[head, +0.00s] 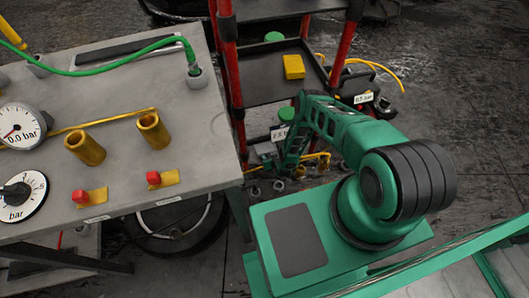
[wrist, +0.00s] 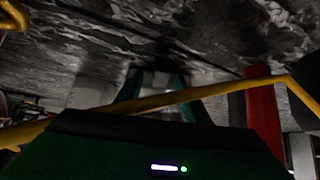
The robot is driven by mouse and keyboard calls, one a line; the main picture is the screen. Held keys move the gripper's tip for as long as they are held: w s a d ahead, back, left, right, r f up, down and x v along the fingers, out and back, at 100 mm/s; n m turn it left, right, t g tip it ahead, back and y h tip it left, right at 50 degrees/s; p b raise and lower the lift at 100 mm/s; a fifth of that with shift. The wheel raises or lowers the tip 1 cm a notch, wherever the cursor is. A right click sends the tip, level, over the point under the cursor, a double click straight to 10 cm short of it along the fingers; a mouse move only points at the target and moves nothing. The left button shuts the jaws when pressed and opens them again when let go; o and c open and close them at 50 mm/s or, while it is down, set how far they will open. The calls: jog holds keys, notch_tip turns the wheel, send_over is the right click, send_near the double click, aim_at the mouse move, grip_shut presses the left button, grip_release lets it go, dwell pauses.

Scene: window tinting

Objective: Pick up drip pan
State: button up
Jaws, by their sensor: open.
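I cannot pick out a drip pan with certainty in either view. My gripper (wrist: 157,88) shows in the wrist view as two dark green fingers standing apart, with nothing visible held between them. A yellow bar (wrist: 165,103) crosses the wrist view in front of the fingers. In the head view my green arm bends down beside the red-posted cart, and its end is too small and cluttered to make out. A blurred pale grey shape (wrist: 90,92) lies left of the fingers in the wrist view; I cannot tell what it is.
The cart's black shelf (head: 265,84) carries a yellow block (head: 293,66); its red posts (head: 229,60) stand close to my arm. A grey workbench (head: 110,110) with gauges and brass cylinders fills the left. Yellow pipework and small fittings crowd the floor below the cart. Dark floor is open at right.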

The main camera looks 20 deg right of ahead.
grip_shut()
jog(key=shift+r, duration=0.15)
